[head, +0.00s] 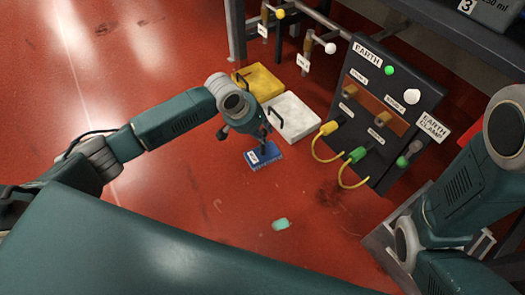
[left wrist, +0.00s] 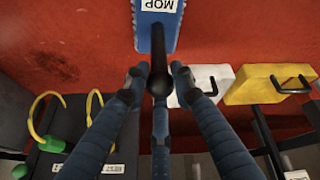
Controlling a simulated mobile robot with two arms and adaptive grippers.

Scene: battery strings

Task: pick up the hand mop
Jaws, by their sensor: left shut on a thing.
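The hand mop (head: 268,157) is a blue block with a white label, low over the red floor in the middle of the head view. In the left wrist view the mop (left wrist: 157,35) shows its "MOP" label at the top, with its black handle running toward me. My left gripper (head: 247,137) is above it, pointing down. In the left wrist view my left gripper (left wrist: 157,75) has its fingers closed around the handle. I cannot tell whether the mop touches the floor. My right arm is at the right of the head view; its gripper is not seen.
A white case (head: 293,120) and a yellow case (head: 258,79), both with black handles, lie just behind the mop. A dark "EARTH" panel (head: 385,85) with yellow cables stands to the right. A small teal object (head: 280,224) lies on the open floor in front.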

